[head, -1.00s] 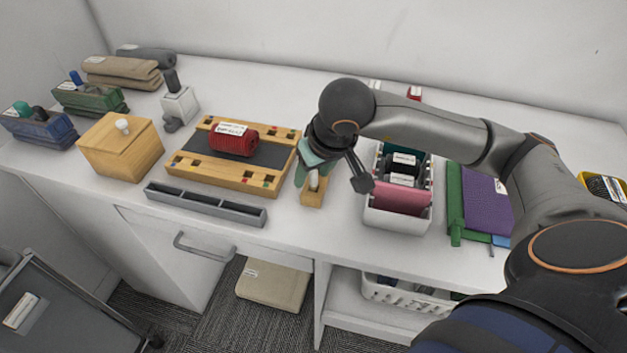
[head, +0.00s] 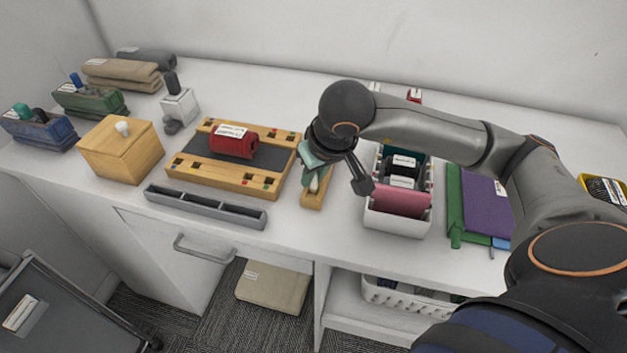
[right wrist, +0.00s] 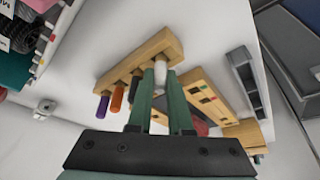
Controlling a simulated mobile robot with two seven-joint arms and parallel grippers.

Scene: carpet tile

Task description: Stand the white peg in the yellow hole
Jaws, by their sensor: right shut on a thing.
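The white peg (right wrist: 160,72) is between the green fingers of my right gripper (right wrist: 159,78), which is shut on it. In the head view the right gripper (head: 312,176) is over a narrow wooden rack (head: 313,201), and the peg shows pale below the fingers. Whether the peg's lower end is still in the rack, I cannot tell. The wooden board (head: 190,180) with square holes and small coloured marks lies left of the gripper. I cannot make out which hole is the yellow one. My left gripper is not in view.
A red roll (head: 233,142) lies on the board's dark middle. A grey tray (head: 205,208) is along its front. A white file box (head: 397,220) stands close right of the gripper. Purple, orange and dark pegs (right wrist: 117,98) show at the rack. A wooden box (head: 120,150) stands left.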

